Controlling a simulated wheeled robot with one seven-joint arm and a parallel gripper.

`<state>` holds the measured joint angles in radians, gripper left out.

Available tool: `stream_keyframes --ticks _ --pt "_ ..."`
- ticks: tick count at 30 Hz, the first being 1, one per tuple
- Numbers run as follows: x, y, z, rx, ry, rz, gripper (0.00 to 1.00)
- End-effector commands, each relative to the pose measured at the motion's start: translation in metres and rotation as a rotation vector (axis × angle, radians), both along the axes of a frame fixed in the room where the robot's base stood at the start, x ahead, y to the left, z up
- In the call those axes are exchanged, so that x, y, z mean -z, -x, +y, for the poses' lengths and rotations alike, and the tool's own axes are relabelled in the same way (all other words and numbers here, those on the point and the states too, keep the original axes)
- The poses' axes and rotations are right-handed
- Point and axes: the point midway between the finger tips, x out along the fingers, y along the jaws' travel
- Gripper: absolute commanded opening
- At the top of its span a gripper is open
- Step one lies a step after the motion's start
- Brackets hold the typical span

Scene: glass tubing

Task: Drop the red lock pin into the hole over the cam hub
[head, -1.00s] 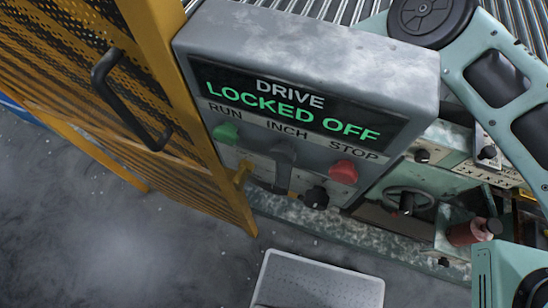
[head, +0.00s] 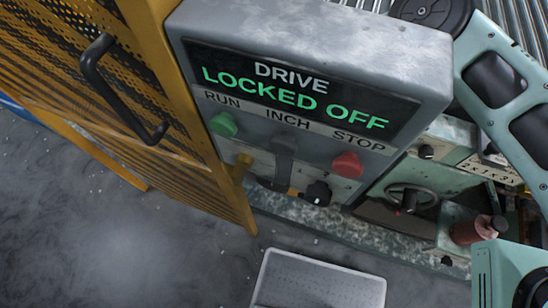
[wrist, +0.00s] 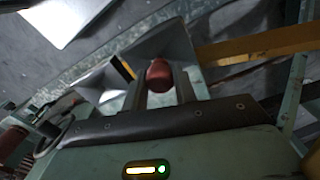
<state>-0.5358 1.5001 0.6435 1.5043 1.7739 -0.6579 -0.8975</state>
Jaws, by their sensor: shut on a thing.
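My gripper (wrist: 160,88) shows in the wrist view with its two dark fingers pointing up the picture. It is shut on the red lock pin (wrist: 158,75), whose rounded red end shows between the fingers. The rest of the pin is hidden. The head view shows my arm at the right edge, but not the fingertips or the held pin. I cannot make out the cam hub or its hole in either view.
A grey drive box (head: 310,35) reads "LOCKED OFF", with a green button, a lever and a red button (head: 348,164). A yellow mesh guard (head: 90,100) stands left. A handwheel (head: 412,197) and a red-brown cylinder (head: 468,231) sit right. A pale tray (head: 320,278) lies below.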

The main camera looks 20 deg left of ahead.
Motion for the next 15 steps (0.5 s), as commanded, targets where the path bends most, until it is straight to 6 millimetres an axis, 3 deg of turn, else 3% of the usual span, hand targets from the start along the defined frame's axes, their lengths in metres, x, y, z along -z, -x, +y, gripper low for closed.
stream_keyframes --ticks 15 --pt "0.013 0.0 0.0 0.0 0.0 0.0 0.05"
